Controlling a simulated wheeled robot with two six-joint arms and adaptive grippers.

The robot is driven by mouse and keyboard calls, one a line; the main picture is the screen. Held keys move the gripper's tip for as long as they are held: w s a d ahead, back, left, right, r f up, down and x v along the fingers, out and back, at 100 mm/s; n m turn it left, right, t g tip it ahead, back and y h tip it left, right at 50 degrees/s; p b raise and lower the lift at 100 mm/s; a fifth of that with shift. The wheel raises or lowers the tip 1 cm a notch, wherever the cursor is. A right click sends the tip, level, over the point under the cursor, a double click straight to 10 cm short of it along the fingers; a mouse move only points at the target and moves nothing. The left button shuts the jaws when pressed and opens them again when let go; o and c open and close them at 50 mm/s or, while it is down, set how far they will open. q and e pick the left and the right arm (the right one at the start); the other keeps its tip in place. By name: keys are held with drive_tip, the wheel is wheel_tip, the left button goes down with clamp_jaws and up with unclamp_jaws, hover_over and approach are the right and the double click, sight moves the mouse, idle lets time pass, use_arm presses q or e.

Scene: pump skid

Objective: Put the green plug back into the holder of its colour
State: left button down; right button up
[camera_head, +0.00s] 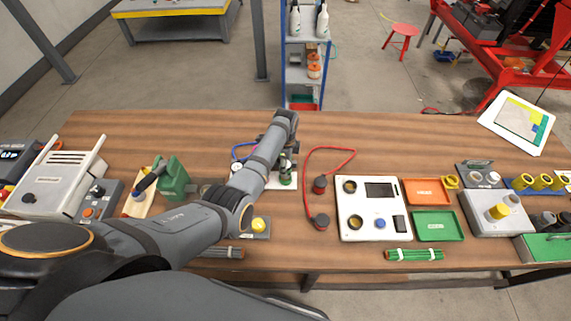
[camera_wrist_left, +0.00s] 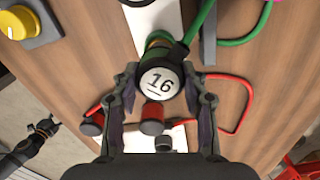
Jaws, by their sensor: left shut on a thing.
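In the left wrist view a dark plug with a round white face marked "16" (camera_wrist_left: 158,84) shows between the fingers of my left gripper (camera_wrist_left: 160,100), which is shut on it. A green band and a green cable (camera_wrist_left: 205,22) show at its back. In the head view my left gripper (camera_head: 284,165) is above a small white plate (camera_head: 275,184), with a green part (camera_head: 286,177) below it. I cannot tell whether the plug touches the plate or a holder. My right gripper (camera_wrist_left: 42,132) seems to show at the left edge of the wrist view, too small to read.
A white panel (camera_head: 372,225), orange tray (camera_head: 426,190) and green tray (camera_head: 440,226) stand further right. A yellow knob (camera_head: 258,225) is nearer.

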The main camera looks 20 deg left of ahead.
use_arm(q)
drive_tip(key=shift+f+b, duration=0.7)
drive_tip(key=shift+f, duration=0.45)
drive_tip(key=c, duration=0.6)
unclamp_jaws()
drive_tip(key=shift+c, duration=0.2)
drive_tip(key=shift+r, duration=0.2)
wheel_tip(320, 180, up, 12)
drive_tip(key=shift+f, duration=0.15)
drive_tip(key=shift+f, duration=0.1)
